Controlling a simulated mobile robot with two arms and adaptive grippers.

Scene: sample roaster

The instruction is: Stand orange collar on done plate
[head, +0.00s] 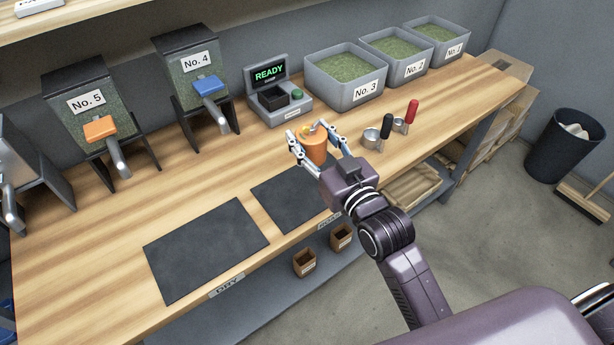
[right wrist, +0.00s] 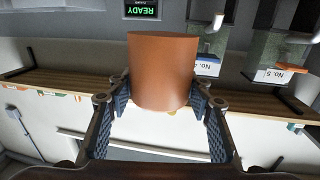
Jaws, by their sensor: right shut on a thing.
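The orange collar (head: 314,146) is an orange cylinder with something small and yellowish at its top. My right gripper (head: 316,141) is shut on it, one finger on each side. In the right wrist view the collar (right wrist: 163,72) stands between the finger pads (right wrist: 163,108) as a plain orange-brown cylinder. It looks upright, over or just behind the back edge of the right dark plate (head: 284,202); I cannot tell if it touches the counter. A second dark plate (head: 205,250) lies to the left. My left gripper is out of view.
Behind the collar stands a scale (head: 290,108) reading READY. Two scoops, black-handled (head: 378,137) and red-handled (head: 405,118), lie to the right. Bean dispensers No. 5 (head: 87,102) and No. 4 (head: 197,62) and several numbered bins line the back. Both plates look bare.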

